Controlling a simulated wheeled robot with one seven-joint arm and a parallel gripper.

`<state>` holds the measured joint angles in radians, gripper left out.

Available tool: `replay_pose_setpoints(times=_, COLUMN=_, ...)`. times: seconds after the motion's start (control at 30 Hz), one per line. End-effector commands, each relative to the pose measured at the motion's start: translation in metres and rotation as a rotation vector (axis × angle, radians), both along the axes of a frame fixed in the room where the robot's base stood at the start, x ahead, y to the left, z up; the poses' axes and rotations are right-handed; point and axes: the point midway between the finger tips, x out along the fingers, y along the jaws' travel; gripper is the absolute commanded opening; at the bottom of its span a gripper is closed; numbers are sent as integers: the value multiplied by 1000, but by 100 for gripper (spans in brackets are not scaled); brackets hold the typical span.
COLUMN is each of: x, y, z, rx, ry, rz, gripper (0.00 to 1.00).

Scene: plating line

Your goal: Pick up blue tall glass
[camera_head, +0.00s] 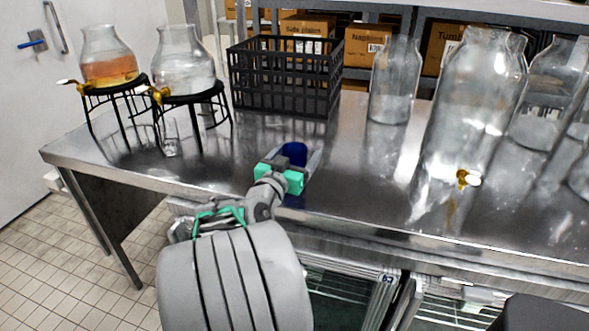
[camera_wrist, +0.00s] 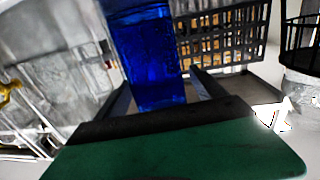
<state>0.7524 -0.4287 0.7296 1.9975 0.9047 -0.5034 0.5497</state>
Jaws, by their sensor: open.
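The blue tall glass (camera_head: 294,149) stands on the steel counter (camera_head: 250,172) near its front edge, partly hidden behind my gripper in the head view. My gripper (camera_head: 297,162) reaches over the counter's front edge and is open. In the wrist view the deep blue glass (camera_wrist: 148,55) appears upright between the two open fingers of my gripper (camera_wrist: 162,82). The fingers lie on either side of the glass; I cannot tell whether either one touches it.
A black crate (camera_head: 285,101) stands behind the glass. At left are drink dispensers on black stands (camera_head: 190,98) and a small clear glass (camera_head: 171,140). At right stand a clear jar (camera_head: 394,85) and a large dispenser (camera_head: 470,110). Bare counter lies right of my gripper.

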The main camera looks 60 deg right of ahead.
Motion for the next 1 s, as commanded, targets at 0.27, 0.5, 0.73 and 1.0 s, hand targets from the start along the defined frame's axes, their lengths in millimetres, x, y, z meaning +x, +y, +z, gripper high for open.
replay_pose_setpoints(times=0.27, x=0, y=-13, z=0, rx=0, ry=-1, rz=-2, gripper=80)
replay_pose_setpoints(times=0.5, x=-1, y=-13, z=0, rx=0, ry=-1, rz=-3, gripper=64)
replay_pose_setpoints(times=0.73, x=-1, y=-13, z=0, rx=0, ry=-1, rz=-3, gripper=45)
replay_pose_setpoints(times=1.0, x=-1, y=-13, z=0, rx=0, ry=-1, rz=-3, gripper=23)
